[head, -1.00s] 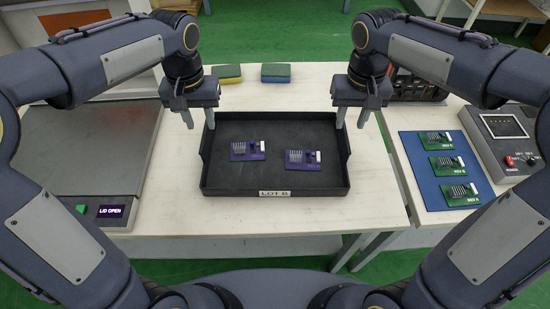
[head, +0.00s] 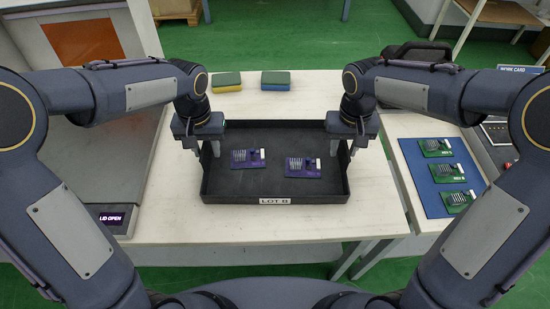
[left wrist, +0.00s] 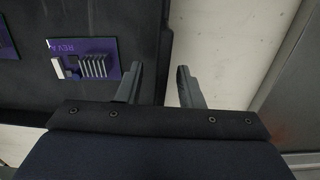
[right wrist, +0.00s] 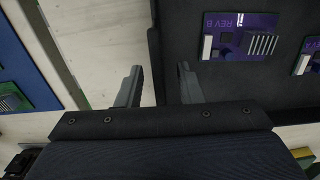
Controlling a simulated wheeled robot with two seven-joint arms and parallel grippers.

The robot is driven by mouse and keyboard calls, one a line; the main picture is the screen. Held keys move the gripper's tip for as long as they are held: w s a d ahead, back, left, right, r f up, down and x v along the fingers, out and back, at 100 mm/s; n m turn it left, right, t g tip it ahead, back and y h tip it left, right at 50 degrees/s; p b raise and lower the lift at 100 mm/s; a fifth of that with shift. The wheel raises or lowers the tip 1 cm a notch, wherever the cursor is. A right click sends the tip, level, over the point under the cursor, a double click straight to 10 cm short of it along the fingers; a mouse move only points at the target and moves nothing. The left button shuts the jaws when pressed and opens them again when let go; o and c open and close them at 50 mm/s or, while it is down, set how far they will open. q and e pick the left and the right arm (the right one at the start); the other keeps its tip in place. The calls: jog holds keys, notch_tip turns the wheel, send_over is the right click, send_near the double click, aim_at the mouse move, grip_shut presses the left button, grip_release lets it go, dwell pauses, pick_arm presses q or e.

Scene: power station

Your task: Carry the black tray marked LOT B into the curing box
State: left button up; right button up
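The black tray (head: 275,185) lies flat on the white table, its LOT B label (head: 275,201) facing me. Two purple circuit boards lie in it, a left one (head: 249,159) and a right one (head: 303,167). My left gripper (head: 205,148) is open at the tray's left wall; in the left wrist view its fingers (left wrist: 158,75) stand on either side of the wall, with gaps. My right gripper (head: 344,147) is open at the right wall; in the right wrist view its fingers (right wrist: 160,75) also straddle the wall. I cannot tell which unit is the curing box.
Two sponges (head: 227,82) (head: 276,80) lie beyond the tray. A blue mat (head: 420,190) with green boards is on the right.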

pick_arm(q)
grip_shut()
pick_arm(e)
grip_shut()
pick_arm(q)
jog(key=shift+r, duration=0.1)
pick_arm(e)
jog(key=shift+r, duration=0.1)
